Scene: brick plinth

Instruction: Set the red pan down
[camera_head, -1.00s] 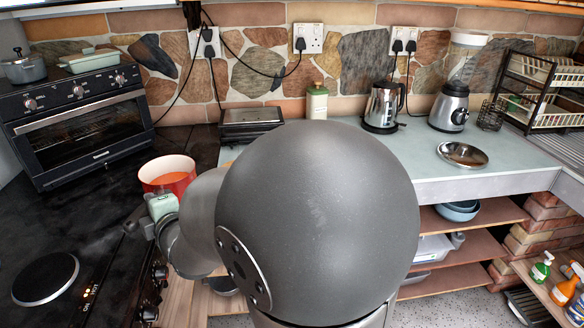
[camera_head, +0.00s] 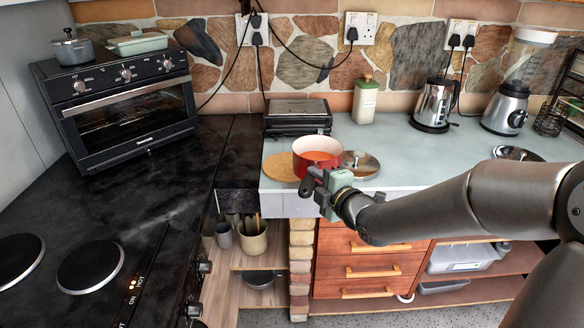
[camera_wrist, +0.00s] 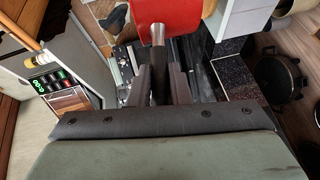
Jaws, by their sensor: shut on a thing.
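The red pan (camera_head: 318,158), white inside with orange contents, is near the front edge of the pale counter (camera_head: 410,157) in the head view. It looks upright and overlaps the right part of a round tan mat (camera_head: 281,168). I cannot tell whether it touches the mat or hangs above it. My gripper (camera_head: 316,184) is at the pan's near side, shut on its handle. In the wrist view the red pan wall (camera_wrist: 165,14) is at the top, and the handle (camera_wrist: 158,62) runs down between my gripper's fingers (camera_wrist: 158,78).
A metal lid (camera_head: 360,164) lies just right of the pan. The black hob (camera_head: 100,235) is left. Drawers (camera_head: 362,266) are below the counter edge.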

